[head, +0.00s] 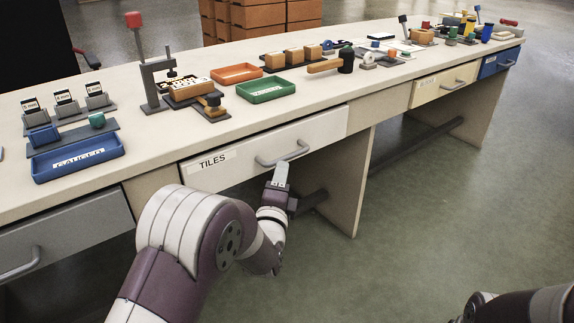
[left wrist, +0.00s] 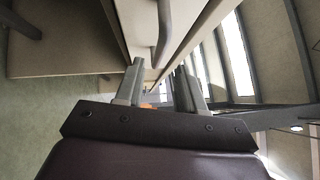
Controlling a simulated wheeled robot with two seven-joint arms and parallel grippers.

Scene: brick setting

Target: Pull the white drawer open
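The white drawer (head: 235,158), labelled TILES, is in the bench front in the head view and looks shut. Its grey bar handle (head: 282,154) is on the front, right of the label. My left gripper (head: 280,174) is just below and in front of the handle. In the left wrist view, the fingers of my left gripper (left wrist: 159,84) are apart with nothing held between them. The handle (left wrist: 164,28) shows ahead, between the lines of the two fingers, beside the drawer front (left wrist: 139,25). Contact cannot be made out. My right arm shows at the lower right; its gripper is out of view.
A grey drawer (head: 65,232) is at the left; a yellow drawer (head: 430,86) and a blue drawer (head: 505,60) are further right. The bench top (head: 215,135) holds trays, blocks and tools. A bench leg (head: 345,185) stands right of my gripper. The floor in front is clear.

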